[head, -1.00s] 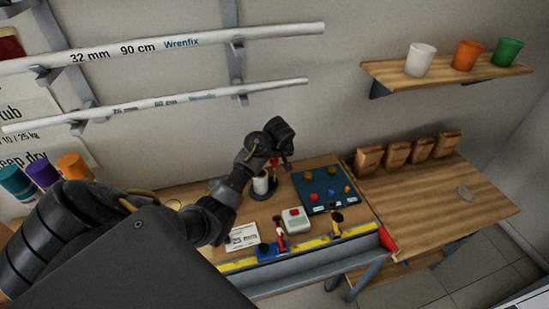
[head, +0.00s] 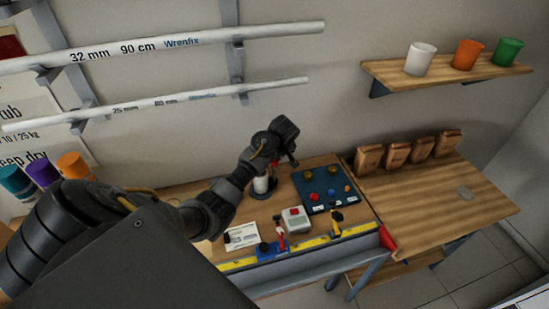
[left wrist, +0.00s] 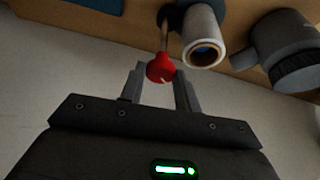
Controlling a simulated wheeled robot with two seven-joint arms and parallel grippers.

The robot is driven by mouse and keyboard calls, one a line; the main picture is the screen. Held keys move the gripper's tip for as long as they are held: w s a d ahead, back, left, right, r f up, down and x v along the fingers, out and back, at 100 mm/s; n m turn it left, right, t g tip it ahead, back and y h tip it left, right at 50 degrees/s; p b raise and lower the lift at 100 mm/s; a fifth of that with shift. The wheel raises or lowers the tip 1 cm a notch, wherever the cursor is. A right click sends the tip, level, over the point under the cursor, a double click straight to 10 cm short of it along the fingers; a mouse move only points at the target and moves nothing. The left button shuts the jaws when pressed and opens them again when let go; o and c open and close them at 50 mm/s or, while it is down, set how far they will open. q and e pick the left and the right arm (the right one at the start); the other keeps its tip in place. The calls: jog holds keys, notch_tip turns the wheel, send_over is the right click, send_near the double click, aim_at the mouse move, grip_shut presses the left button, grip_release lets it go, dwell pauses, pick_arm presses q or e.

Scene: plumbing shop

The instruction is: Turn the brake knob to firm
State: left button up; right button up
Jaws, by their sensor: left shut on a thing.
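A red ball-shaped knob (left wrist: 160,69) on a thin rod shows between the fingertips of my left gripper (left wrist: 159,88) in the left wrist view. The fingers are shut on it. A white roll (left wrist: 204,38) with a hollow core stands beside the rod. In the head view my left gripper (head: 288,163) is at the back of the bench, next to the white roll (head: 261,184) on its dark round base. My wrist covers most of the knob there. Any firm marking cannot be read. My right gripper is not in view.
A dark blue panel (head: 327,187) with several coloured knobs lies just right of the roll. A dark round part (left wrist: 284,50) is beside the roll.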

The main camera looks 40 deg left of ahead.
pick_arm(q)
jog(key=n+g, duration=0.1)
jog(key=n, duration=0.3)
jog(key=shift+w+n+g+y, duration=0.15)
jog(key=shift+n+g+y, duration=0.15)
jog(key=shift+g, duration=0.1)
jog(key=n+g, duration=0.1)
jog(key=n, duration=0.3)
jog(key=shift+w+g, duration=0.1)
jog(key=shift+g, duration=0.2)
jog(key=o, duration=1)
jog(key=shift+c, duration=0.2)
jog(key=shift+d+r, duration=0.1)
